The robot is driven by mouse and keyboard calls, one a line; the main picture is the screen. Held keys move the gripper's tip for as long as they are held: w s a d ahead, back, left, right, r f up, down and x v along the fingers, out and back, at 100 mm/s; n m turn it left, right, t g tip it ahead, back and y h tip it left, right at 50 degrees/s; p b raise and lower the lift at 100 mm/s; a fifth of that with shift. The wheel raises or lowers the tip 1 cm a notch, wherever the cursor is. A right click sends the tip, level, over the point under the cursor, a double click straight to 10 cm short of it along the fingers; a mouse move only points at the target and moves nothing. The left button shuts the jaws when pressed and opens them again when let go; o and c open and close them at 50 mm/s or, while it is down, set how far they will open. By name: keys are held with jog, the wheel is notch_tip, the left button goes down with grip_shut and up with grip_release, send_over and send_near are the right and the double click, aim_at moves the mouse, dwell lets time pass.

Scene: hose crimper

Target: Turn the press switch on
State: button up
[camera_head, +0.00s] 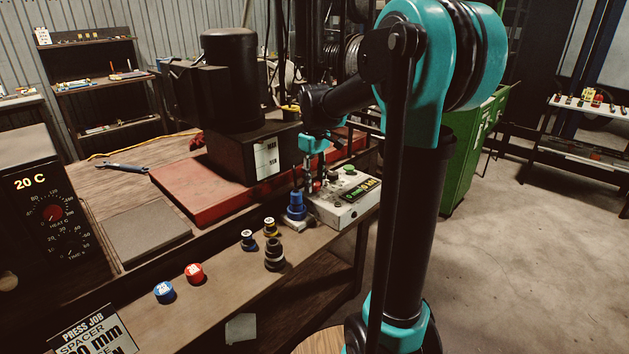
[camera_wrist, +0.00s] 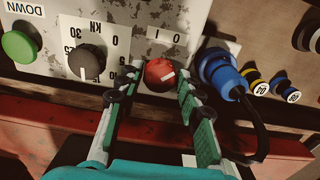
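The press switch is a red round knob (camera_wrist: 159,75) with a white mark, on the front of the grey control box (camera_head: 345,205). The marks I and 0 are on the panel beside it. In the wrist view my gripper (camera_wrist: 161,84) has its two green-padded fingers spread on either side of the red knob. The fingers are open; whether either one touches the knob I cannot tell. In the head view my gripper (camera_head: 314,172) points down at the box, and its fingers partly hide the knob.
Beside the switch on the panel are a black KN dial (camera_wrist: 87,62) and a green DOWN button (camera_wrist: 19,46). A blue plug (camera_wrist: 222,75) with a black cable is close to my right finger. Several small caps and a black press (camera_head: 232,110) stand on the bench.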

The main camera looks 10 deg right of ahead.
jog(key=c, duration=0.6)
jog(key=shift+c, duration=0.2)
jog(key=shift+m, duration=0.3)
jog(key=m, duration=0.6)
jog(key=shift+m, duration=0.3)
jog(key=m, duration=1)
jog(key=shift+m, duration=0.3)
jog(key=o, duration=1.2)
jog(key=shift+c, duration=0.2)
